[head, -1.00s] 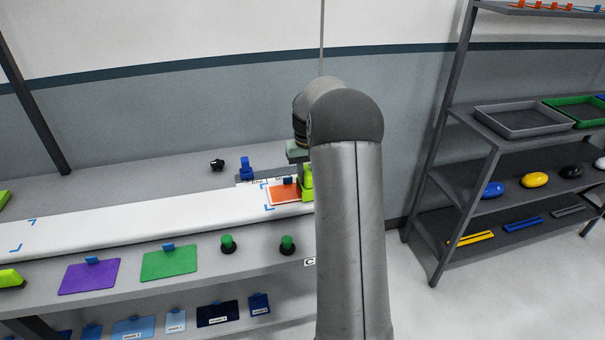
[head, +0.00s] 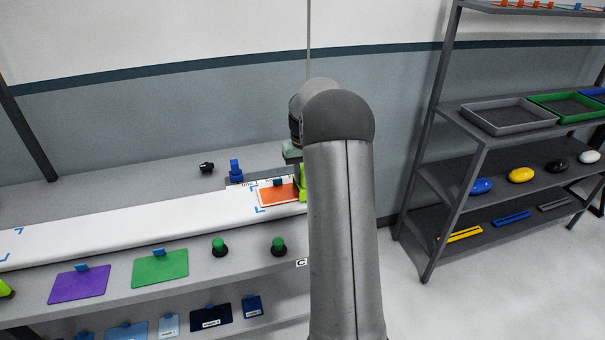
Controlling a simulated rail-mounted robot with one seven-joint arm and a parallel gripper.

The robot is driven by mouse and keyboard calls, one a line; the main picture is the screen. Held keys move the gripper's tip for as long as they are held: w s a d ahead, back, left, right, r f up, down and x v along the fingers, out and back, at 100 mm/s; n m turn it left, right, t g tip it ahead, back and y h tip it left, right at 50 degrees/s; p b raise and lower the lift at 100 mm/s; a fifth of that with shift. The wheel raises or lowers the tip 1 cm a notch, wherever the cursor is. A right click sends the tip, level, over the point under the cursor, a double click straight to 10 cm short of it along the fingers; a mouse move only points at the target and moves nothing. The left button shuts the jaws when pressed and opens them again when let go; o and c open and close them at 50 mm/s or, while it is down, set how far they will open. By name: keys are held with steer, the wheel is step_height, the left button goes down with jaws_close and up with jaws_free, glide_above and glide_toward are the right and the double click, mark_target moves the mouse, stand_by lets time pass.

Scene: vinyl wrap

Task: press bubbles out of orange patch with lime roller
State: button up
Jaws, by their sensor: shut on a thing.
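The orange patch (head: 277,195) lies on the white strip of the bench, inside blue corner marks, with a small blue tab at its back edge. The lime roller (head: 301,190) stands at the patch's right end, mostly hidden behind my arm. My gripper (head: 294,158) is above it, largely hidden by my forearm, and is shut on the roller. Whether the roller touches the patch surface cannot be made out. Bubbles are too small to see.
Purple (head: 80,284) and green (head: 160,267) sheets and two green-topped knobs (head: 219,247) lie along the front ledge. A blue object (head: 235,172) and a black one (head: 206,168) stand behind the strip. A shelf rack (head: 440,200) stands right.

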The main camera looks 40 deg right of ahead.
steer(key=shift+r+p, duration=2.6)
steer(key=shift+r, duration=1)
steer(key=shift+f, duration=0.1)
